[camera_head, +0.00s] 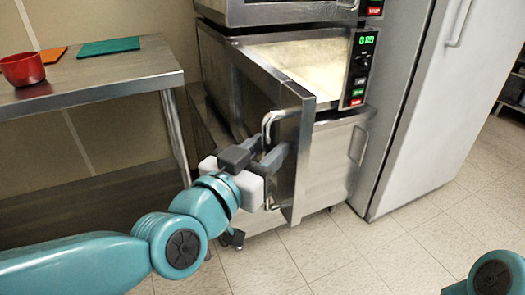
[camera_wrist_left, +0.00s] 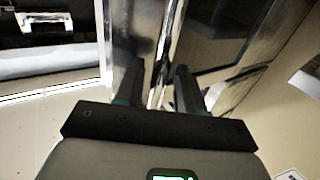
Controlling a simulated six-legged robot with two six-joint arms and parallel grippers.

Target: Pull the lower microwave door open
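The lower microwave door (camera_head: 300,165) stands wide open, swung out toward me, and the pale lit cavity (camera_head: 315,65) shows behind it. Its chrome bar handle (camera_head: 268,122) is on the door's outer face. My left gripper (camera_head: 265,160) is at the lower part of this handle, close to the door. In the left wrist view, the two dark fingers of my left gripper (camera_wrist_left: 158,90) stand apart, with a narrow shiny strip, apparently the handle (camera_wrist_left: 165,55), between them. Clear contact does not show. My right gripper is out of view.
An upper microwave (camera_head: 280,10) sits above. The control panel (camera_head: 362,68) is right of the cavity. A tall fridge (camera_head: 430,110) stands right. A steel table (camera_head: 110,75) with a red bowl (camera_head: 22,69) and boards is left. Floor in front (camera_head: 400,255) is clear.

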